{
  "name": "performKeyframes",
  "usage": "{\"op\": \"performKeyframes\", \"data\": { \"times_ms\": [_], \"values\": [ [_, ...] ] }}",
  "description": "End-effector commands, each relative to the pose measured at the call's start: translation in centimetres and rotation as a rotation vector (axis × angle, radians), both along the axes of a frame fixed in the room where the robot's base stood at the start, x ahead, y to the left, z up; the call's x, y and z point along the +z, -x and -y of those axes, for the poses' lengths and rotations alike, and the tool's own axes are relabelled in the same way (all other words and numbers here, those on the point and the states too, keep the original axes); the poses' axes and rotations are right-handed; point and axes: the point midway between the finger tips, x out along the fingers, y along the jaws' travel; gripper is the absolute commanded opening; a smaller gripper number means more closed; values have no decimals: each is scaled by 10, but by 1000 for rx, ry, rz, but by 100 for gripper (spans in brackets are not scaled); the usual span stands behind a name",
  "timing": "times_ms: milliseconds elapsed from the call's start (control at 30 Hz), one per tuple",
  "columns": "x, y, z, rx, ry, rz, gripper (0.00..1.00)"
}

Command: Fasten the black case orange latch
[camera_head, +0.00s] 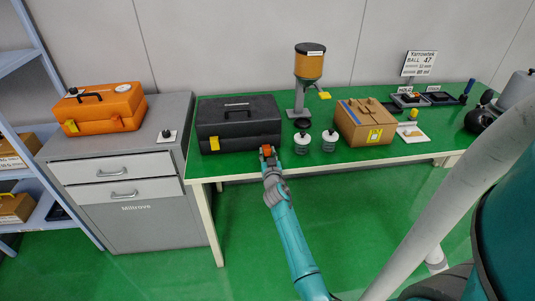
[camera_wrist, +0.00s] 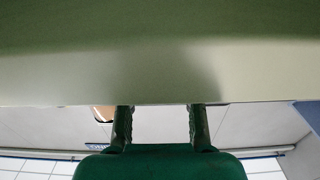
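The black case (camera_head: 238,118) stands closed-looking on the green table, with a dark handle on its lid. A yellow latch (camera_head: 214,143) shows at its front left. The orange latch (camera_head: 267,150) shows at the front right, right at the tip of my gripper (camera_head: 268,154); whether they touch I cannot tell. In the wrist view my gripper (camera_wrist: 160,124) has its two fingers well apart, with nothing visible between them. A broad pale surface fills the top of that view. Neither the case nor the latch can be clearly made out there.
White-lidded jars (camera_head: 302,140), a dispenser (camera_head: 309,68) and a cardboard box (camera_head: 364,122) stand right of the case on the green table (camera_head: 402,150). An orange case (camera_head: 103,108) sits on a grey cabinet (camera_head: 130,205) to the left. The green floor in front is open.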

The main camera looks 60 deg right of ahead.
Motion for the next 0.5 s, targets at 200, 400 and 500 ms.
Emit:
{"op": "performKeyframes", "data": {
  "times_ms": [200,400,500],
  "values": [
    [0,0,0,0,-3,0,0],
    [1,0,0,0,-13,-7,0],
    [2,0,0,0,-23,-16,0]
  ]
}}
